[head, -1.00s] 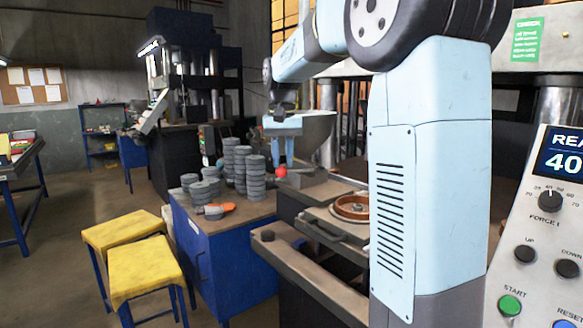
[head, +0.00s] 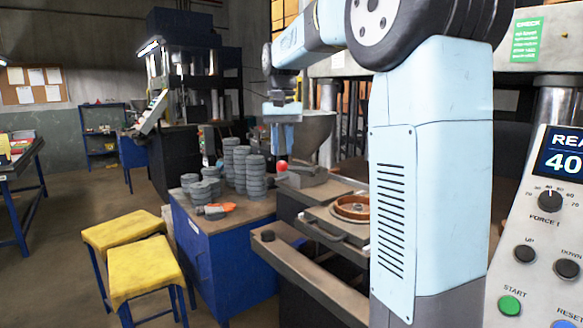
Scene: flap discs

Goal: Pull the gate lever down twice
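The gate lever shows as a red ball knob (head: 281,168) on the near left side of the grey hopper (head: 312,130), above a flat bracket. My gripper (head: 283,148) hangs from my arm, pointing down, with its blue fingers right above and behind the knob. The fingers look close together, but from this angle I cannot tell whether they are open or shut. I cannot tell whether they touch the knob. The lever's rod is mostly hidden.
Stacks of grey discs (head: 257,178) and an orange-handled tool (head: 214,211) lie on a blue cabinet (head: 225,262) left of the lever. A round brown mould (head: 352,207) sits on a tray right of it. Yellow stools (head: 146,269) stand at the left. A control panel (head: 545,225) is at the right.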

